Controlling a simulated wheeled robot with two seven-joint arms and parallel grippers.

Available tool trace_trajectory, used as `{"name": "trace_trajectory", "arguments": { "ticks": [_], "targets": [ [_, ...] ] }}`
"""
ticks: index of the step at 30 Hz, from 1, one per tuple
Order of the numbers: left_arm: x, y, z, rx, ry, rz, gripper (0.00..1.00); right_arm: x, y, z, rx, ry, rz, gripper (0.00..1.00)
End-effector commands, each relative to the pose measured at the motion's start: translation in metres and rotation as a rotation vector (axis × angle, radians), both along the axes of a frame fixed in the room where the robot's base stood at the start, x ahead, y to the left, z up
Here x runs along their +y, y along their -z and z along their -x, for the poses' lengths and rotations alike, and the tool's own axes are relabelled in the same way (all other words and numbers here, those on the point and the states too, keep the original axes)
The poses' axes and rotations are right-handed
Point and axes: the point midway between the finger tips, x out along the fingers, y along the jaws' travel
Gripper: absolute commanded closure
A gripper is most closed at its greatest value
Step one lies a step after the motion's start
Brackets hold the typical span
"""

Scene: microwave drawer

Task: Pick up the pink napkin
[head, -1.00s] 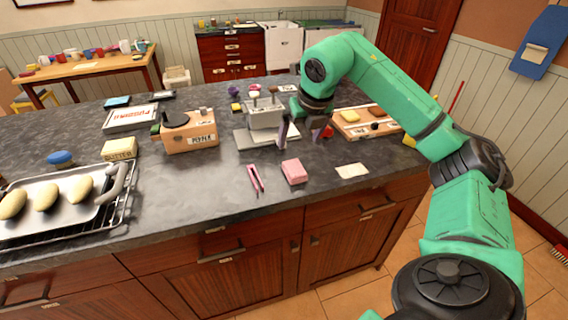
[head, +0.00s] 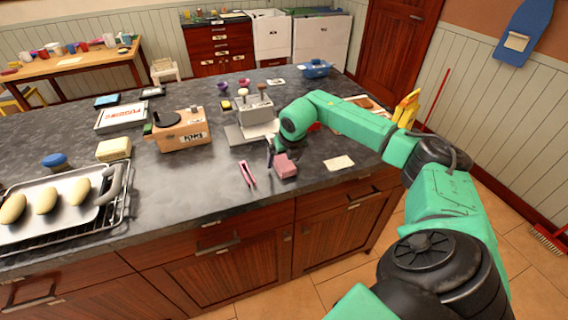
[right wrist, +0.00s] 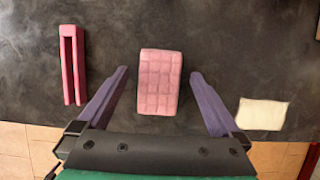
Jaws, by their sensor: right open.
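The pink napkin (head: 285,166) is a small quilted block lying on the dark countertop near its front edge. In the right wrist view the napkin (right wrist: 160,82) sits between and just beyond the fingertips of my right gripper (right wrist: 158,72). The two purple fingers are spread wide, with a gap on each side of the napkin. In the head view my right gripper (head: 276,150) is at the napkin, partly hidden by its own arm. My left gripper is not in view.
Pink tongs (head: 247,174) lie left of the napkin, and a pale card (head: 339,163) lies to its right. A grey appliance (head: 254,112) and a wooden box (head: 180,130) stand behind. A baking tray (head: 92,201) holds several loaves at the left.

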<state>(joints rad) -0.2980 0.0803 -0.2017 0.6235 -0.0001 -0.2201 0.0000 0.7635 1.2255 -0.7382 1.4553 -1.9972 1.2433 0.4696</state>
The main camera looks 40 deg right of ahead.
Motion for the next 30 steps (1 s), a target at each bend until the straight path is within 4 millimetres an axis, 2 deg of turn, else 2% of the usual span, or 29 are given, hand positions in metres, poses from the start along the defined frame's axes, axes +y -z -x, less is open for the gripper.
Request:
{"name": "trace_trajectory", "arguments": {
  "ticks": [21, 22, 28, 29, 30],
  "targets": [
    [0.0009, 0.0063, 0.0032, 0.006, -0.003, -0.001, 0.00, 0.0003, 0.0043, 0.0000, 0.000, 0.000, -0.001, 0.00],
    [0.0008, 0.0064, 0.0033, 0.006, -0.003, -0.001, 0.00, 0.0003, 0.0043, 0.0000, 0.000, 0.000, -0.001, 0.04],
    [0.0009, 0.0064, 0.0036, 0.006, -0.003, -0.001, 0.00, 0.0003, 0.0043, 0.0000, 0.000, 0.000, -0.001, 0.80],
    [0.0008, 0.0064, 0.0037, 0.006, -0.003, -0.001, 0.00, 0.0003, 0.0043, 0.0000, 0.000, 0.000, -0.001, 0.86],
    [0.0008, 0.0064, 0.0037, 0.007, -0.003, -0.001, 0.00, 0.0003, 0.0041, -0.0001, 0.000, 0.000, -0.001, 0.86]
  ]
}}
